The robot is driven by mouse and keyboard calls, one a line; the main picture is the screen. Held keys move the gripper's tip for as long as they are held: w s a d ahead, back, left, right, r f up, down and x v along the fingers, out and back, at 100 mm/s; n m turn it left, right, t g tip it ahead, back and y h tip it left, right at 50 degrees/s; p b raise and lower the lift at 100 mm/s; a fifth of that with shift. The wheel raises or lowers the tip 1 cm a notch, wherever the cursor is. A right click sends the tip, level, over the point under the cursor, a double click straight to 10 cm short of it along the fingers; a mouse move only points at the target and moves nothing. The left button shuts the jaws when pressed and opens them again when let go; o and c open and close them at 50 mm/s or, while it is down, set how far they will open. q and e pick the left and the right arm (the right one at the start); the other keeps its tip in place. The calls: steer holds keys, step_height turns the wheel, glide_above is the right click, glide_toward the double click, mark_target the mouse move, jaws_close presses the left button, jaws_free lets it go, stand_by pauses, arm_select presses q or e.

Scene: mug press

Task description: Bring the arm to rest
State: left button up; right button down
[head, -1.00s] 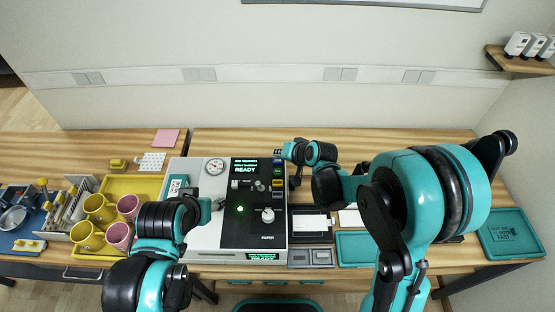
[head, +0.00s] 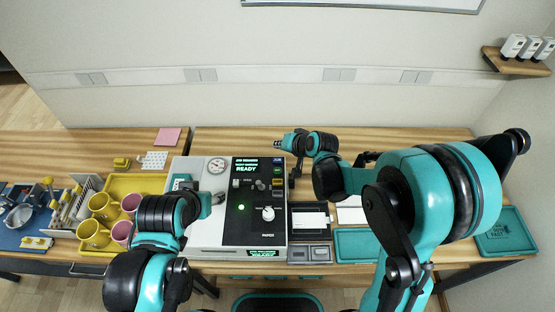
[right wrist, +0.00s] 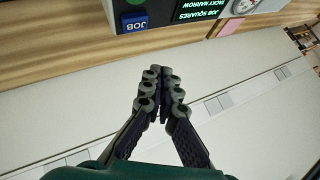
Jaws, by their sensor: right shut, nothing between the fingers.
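My right gripper (head: 281,143) is above the back edge of the white and black press (head: 215,227), near its coloured buttons and apart from them. In the right wrist view its fingers (right wrist: 163,72) are closed together with nothing between them, pointing toward the press's back edge. My right arm (head: 440,190) bends over the right part of the table. My left arm (head: 160,225) reaches over the left side of the press. Its gripper (head: 216,197) is small and mostly hidden by the arm, so its fingers cannot be made out.
A yellow tray (head: 123,185) holds yellow and pink mugs at the left. The press shows READY and a green light. Small dark trays (head: 309,253) and a teal mat (head: 357,246) lie right of it. A shelf (head: 518,62) is on the right wall.

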arm_select(q)
step_height(320, 180, down, 10)
steer(key=b, duration=1)
arm_select(e)
steer(key=s+d+n+h, duration=0.1)
steer(key=s+d+h, duration=0.1)
steer(key=s+d, duration=0.6)
steer(key=s+d+h, duration=0.3)
steer(key=s+d, duration=0.6)
steer(key=s, duration=0.7)
steer(key=shift+d+f+n, duration=0.2)
steer(key=shift+f+n, duration=0.2)
arm_select(q)
jaws_close()
